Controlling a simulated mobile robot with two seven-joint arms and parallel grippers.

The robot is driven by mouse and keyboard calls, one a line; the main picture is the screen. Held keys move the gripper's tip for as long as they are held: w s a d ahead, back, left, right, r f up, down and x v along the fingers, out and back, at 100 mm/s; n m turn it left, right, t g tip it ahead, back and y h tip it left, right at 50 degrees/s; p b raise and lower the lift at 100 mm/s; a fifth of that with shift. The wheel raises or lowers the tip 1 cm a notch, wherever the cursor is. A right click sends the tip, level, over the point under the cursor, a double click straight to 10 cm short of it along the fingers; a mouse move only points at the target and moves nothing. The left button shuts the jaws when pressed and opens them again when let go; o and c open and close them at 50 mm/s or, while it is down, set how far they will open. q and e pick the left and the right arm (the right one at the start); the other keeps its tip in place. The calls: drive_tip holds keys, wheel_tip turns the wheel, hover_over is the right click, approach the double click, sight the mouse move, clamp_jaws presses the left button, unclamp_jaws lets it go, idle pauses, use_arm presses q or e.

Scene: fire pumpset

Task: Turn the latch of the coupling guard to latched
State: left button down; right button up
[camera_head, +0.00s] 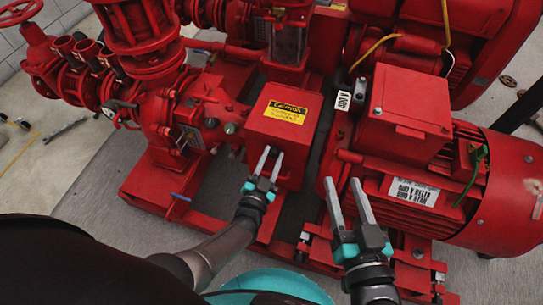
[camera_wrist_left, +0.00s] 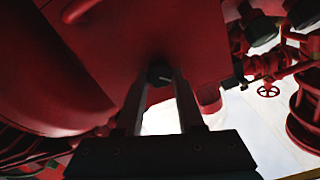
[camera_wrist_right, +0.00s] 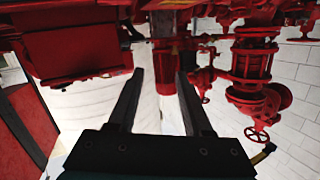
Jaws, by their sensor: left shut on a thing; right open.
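The coupling guard (camera_head: 262,129) is a red box with a yellow and black caution label, in the middle of the head view. Its red wall (camera_wrist_left: 170,28) fills the upper part of the left wrist view. The latch (camera_wrist_left: 159,73) is a small dark knob on that wall. My left gripper (camera_head: 271,151) is at the guard's near face, shut on the latch, with a fingertip on either side of it. The latch is hidden in the head view, and its turn angle is hard to tell. My right gripper (camera_head: 341,181) is open and empty, to the right of the guard.
A red motor (camera_head: 415,170) with a white label lies to the right, close to my right gripper. Red pump pipes and valves (camera_head: 150,75) stand on the left. The grey floor (camera_head: 90,165) at left is mostly clear.

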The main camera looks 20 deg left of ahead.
use_arm(q)
drive_tip(key=m, duration=0.3)
drive_tip(key=shift+m, duration=0.4)
drive_tip(key=m, duration=0.3)
drive_tip(key=shift+d+f+m, duration=0.1)
drive_tip(key=shift+m, duration=1.2)
use_arm(e)
drive_tip(key=shift+s+a+r+t, duration=0.25)
drive_tip(key=shift+t, duration=0.05)
use_arm(q)
drive_tip(key=c, duration=0.5)
unclamp_jaws()
use_arm(e)
drive_tip(key=shift+r, duration=0.15)
